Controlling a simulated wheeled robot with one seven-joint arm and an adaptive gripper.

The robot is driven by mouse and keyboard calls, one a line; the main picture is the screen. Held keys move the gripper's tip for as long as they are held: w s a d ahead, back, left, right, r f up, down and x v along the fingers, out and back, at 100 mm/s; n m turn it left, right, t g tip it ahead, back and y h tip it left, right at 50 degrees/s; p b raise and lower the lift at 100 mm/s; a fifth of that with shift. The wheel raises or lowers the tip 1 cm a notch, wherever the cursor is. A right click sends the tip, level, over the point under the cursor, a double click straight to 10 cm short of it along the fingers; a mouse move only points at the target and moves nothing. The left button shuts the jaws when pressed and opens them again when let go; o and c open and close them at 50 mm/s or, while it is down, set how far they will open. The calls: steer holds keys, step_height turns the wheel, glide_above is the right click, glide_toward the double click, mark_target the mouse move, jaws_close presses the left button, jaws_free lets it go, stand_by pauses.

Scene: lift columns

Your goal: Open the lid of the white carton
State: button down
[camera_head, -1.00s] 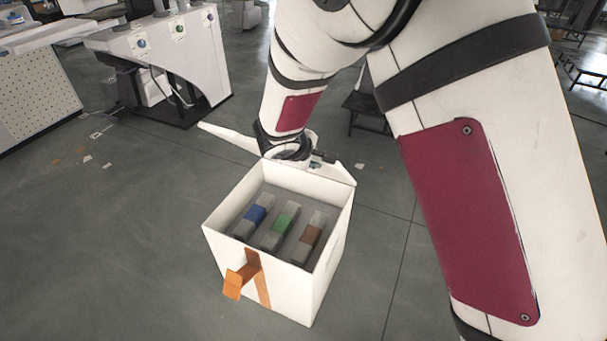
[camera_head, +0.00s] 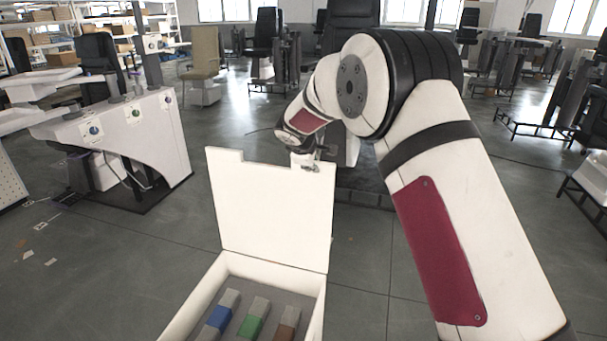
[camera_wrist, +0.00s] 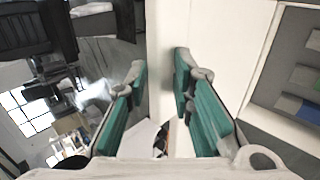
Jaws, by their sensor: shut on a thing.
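The white carton (camera_head: 190,305) stands at the bottom of the head view, its top open and its front cut off by the frame. Its lid (camera_head: 268,212) stands roughly upright along the far edge, with its inner face toward the head camera. My gripper (camera_head: 310,164) is at the lid's upper right edge. In the wrist view my gripper (camera_wrist: 158,82) has its teal-padded fingers on either side of the white lid (camera_wrist: 168,45), shut on it. Grey blocks with a blue band (camera_head: 220,318), a green band (camera_head: 254,320) and a brown band (camera_head: 285,325) lie inside.
A white workstation (camera_head: 135,140) on a dark base stands at the left. Dark chairs and metal frames (camera_head: 545,100) fill the back and right. Grey floor is clear around the carton's right side. Small scraps (camera_head: 27,256) lie on the floor at left.

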steer(key=shift+w+d+f, duration=0.3)
steer(key=shift+w, duration=0.25)
steer(key=shift+w+d+f, duration=0.25)
steer(key=shift+w, duration=0.3)
steer(key=c, duration=1.6)
jaws_free()
steer(key=shift+f, duration=0.1)
steer(key=shift+o, duration=0.2)
steer(key=shift+w, duration=0.1)
steer(key=shift+r, duration=0.35)
steer(key=shift+a, duration=0.1)
steer(key=v, duration=1.2)
